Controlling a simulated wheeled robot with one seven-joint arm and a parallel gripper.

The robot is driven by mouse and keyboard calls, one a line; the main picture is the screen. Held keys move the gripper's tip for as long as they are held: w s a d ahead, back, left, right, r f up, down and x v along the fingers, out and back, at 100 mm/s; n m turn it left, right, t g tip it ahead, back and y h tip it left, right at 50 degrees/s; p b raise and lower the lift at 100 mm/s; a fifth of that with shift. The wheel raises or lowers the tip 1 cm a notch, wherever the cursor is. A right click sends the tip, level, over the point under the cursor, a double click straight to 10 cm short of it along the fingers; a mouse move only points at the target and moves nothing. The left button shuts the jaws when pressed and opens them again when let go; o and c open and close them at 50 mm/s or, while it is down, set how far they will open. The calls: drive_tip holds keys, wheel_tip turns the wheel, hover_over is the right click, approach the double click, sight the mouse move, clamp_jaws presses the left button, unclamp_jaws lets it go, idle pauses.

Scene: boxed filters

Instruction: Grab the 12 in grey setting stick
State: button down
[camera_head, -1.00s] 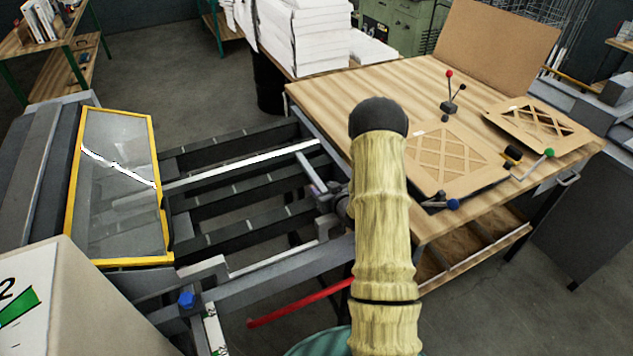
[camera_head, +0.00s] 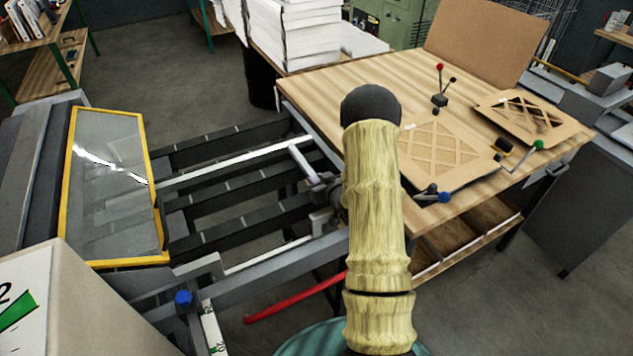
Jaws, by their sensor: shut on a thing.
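My arm in its pale yellow sleeve rises through the middle of the view and hides part of the machine and bench. Just left of the sleeve, my gripper (camera_head: 322,190) shows small and partly covered, over the right end of the dark machine bed. It is shut on a slim light grey bar, which looks like the grey setting stick (camera_head: 301,161). The bar points up and left from the jaws, above the dark rails. Its lower end and the grip itself are partly hidden. I cannot read any size marking on it.
A wooden bench (camera_head: 335,84) with lattice panels (camera_head: 440,155) and coloured-knob levers stands right. A yellow-framed window (camera_head: 105,185) is at left. The machine's dark rails (camera_head: 225,180) lie between. A red bar (camera_head: 290,300) sits low in front. White paper stacks (camera_head: 300,35) stand behind.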

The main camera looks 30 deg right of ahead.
wheel_tip(320, 180, up, 8)
drive_tip(key=p, duration=0.3)
drive_tip(key=shift+p, duration=0.3)
